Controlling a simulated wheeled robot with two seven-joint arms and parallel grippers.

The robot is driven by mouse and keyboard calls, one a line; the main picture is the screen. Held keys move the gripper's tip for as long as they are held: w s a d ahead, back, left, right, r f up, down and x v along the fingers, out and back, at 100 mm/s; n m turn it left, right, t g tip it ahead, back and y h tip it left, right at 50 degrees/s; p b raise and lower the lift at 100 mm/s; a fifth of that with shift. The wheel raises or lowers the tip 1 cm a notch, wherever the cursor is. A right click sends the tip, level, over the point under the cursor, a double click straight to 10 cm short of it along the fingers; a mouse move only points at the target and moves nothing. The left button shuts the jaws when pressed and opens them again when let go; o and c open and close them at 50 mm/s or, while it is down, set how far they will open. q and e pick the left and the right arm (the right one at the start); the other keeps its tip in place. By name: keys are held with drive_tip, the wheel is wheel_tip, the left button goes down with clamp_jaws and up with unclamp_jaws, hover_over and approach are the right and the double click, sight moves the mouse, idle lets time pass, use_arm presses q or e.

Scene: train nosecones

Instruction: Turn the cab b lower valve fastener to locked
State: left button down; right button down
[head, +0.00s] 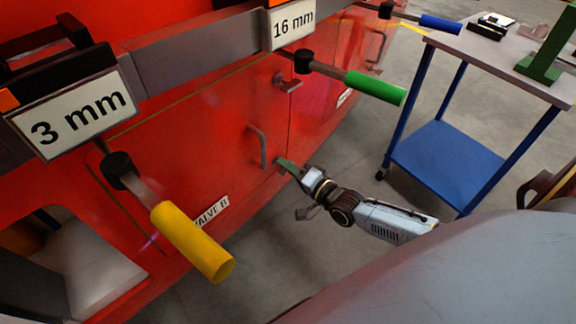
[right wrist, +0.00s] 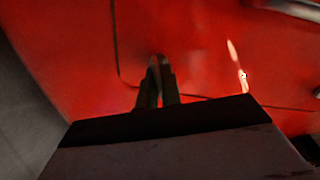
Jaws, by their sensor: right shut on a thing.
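The red cab door with the VALVE B label (head: 210,212) fills the left and middle of the head view. My right gripper (head: 284,163) reaches the door's lower right corner. It is shut on the lower valve fastener, a small grey piece that the fingers mostly hide. In the right wrist view the fingers (right wrist: 155,85) close around the fastener (right wrist: 154,62) beside the rounded corner of the panel seam. Its exact turn angle cannot be told. The upper fastener (head: 287,82) is a grey latch higher on the same door. My left gripper is not in view.
A grey bar handle (head: 257,147) is on the door left of the gripper. Levers with yellow (head: 193,242), green (head: 376,88) and blue (head: 440,24) grips stick out from the cab. A blue-legged cart (head: 447,160) stands at right. Grey floor lies between.

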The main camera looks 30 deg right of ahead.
drive_tip(key=m, duration=0.2)
drive_tip(key=shift+f+m, duration=0.1)
drive_tip(key=shift+m, duration=0.3)
drive_tip(key=shift+m+b, duration=0.35)
drive_tip(key=shift+m, duration=0.25)
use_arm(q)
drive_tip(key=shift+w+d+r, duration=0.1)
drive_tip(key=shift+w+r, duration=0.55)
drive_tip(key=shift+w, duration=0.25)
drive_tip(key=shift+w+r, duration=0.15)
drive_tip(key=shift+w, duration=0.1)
use_arm(e)
drive_tip(key=c, duration=1.6)
unclamp_jaws()
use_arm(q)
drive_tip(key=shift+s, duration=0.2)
